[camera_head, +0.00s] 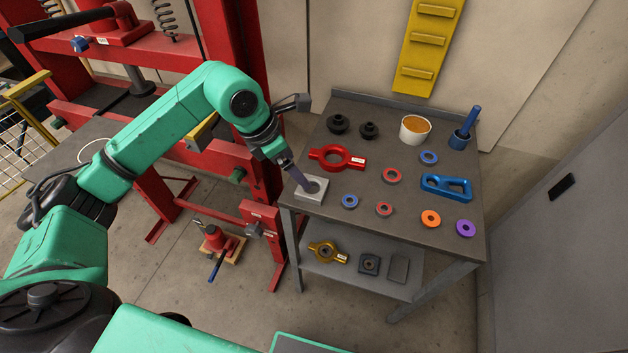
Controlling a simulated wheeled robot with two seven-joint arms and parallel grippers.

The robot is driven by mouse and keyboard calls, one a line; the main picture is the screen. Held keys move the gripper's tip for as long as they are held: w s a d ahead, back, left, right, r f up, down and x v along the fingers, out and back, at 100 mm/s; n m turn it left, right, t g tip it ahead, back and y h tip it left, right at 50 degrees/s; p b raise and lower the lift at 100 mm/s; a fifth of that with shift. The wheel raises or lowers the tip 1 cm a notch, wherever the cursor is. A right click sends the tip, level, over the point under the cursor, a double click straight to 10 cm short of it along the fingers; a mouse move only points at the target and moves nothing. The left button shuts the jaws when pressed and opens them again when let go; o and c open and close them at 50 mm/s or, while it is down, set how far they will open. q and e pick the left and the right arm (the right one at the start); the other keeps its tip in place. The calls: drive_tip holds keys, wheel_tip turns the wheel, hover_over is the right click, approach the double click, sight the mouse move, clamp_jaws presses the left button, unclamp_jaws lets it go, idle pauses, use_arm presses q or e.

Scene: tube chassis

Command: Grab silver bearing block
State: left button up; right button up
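The silver bearing block (317,196) is a light grey square plate with a dark round hole. It lies at the left front corner of the grey table top. My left gripper (308,185) reaches down to it from the upper left. Its grey finger overlaps the block's hole and hides part of it. I cannot tell whether the finger is in the hole or just above it, nor whether the gripper grips the block. My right gripper is not in view.
A gold part (324,252) lies on the lower shelf. A red press frame (235,75) stands close left.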

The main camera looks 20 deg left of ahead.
sight(315, 191)
use_arm(q)
drive_tip(key=x, duration=0.3)
drive_tip(key=shift+d+f+p, duration=0.2)
drive_tip(key=shift+p, duration=0.15)
drive_tip(key=x, duration=0.2)
drive_tip(key=p+x, duration=0.1)
drive_tip(key=x, duration=0.1)
drive_tip(key=p+x, duration=0.1)
drive_tip(key=x, duration=0.1)
drive_tip(key=shift+w+a, duration=0.2)
drive_tip(key=shift+w, duration=0.05)
drive_tip(key=shift+f, duration=0.3)
drive_tip(key=shift+c, duration=0.3)
drive_tip(key=shift+w, duration=0.1)
drive_tip(key=c, duration=1.3)
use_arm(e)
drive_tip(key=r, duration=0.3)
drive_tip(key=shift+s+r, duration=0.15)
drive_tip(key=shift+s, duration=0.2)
